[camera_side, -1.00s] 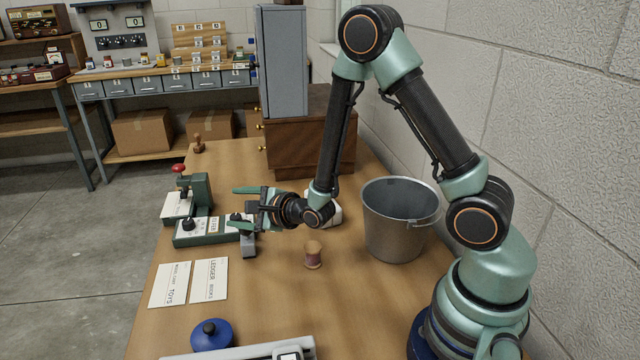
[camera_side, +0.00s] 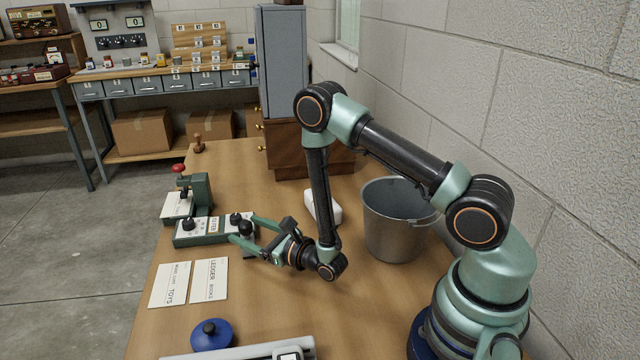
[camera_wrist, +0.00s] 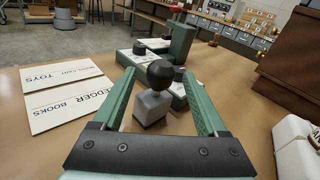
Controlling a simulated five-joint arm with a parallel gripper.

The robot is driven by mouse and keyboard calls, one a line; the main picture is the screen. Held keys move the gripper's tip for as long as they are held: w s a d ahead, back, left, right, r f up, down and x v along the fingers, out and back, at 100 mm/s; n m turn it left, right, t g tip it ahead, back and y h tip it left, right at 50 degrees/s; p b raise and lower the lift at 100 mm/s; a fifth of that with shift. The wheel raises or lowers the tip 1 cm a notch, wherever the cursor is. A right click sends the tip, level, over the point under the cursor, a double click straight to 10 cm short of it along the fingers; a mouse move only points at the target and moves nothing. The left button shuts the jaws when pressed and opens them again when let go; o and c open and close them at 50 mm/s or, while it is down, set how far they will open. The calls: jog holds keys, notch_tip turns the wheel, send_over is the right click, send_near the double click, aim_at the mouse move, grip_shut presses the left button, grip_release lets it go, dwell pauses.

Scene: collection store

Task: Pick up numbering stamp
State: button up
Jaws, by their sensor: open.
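The numbering stamp appears to be the small grey block with a round black knob (camera_wrist: 159,77) standing upright on the table. In the side view its knob (camera_side: 246,229) shows between my fingers, while its block is mostly hidden by the near finger. My gripper (camera_side: 241,228) is open and low over the table. In the wrist view, the fingers of my gripper (camera_wrist: 160,74) reach along both sides of the stamp, with a visible gap on each side. The stamp sits between them, not gripped.
A green device with black knobs (camera_side: 205,230) stands just beyond the stamp. A green press with a red knob (camera_side: 179,168) is behind it. Two cards (camera_side: 190,283) lie to the left. A metal bucket (camera_side: 392,235) and a white object (camera_side: 323,207) stand on the right.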

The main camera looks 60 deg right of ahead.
jog(key=shift+w+f, duration=0.15)
jog(key=shift+w, duration=2.1)
grip_shut()
